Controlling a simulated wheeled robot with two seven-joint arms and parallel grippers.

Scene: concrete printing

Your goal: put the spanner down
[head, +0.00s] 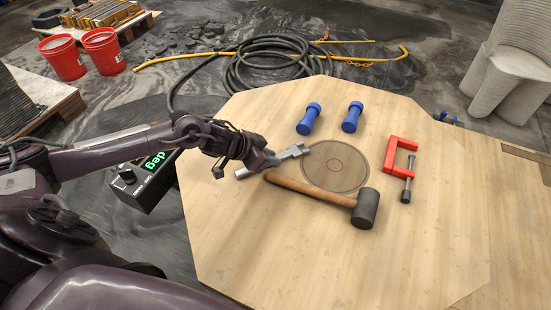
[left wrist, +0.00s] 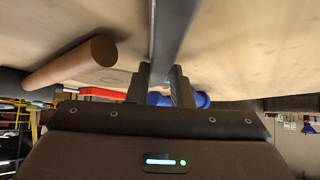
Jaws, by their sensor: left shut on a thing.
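My left gripper (head: 258,158) is shut on a grey metal spanner (head: 290,153) at the left part of the wooden table. The spanner's open jaw end points right, close to the round marked disc (head: 336,166). In the left wrist view the spanner (left wrist: 174,30) runs up from between the fingers (left wrist: 160,85), with the tabletop close by. I cannot tell whether the spanner touches the wood. My right gripper is not in view.
On the wooden table (head: 240,265) a mallet (head: 320,192) lies just in front of the spanner. A display box (head: 143,180) stands left of the table. The table's front is clear.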

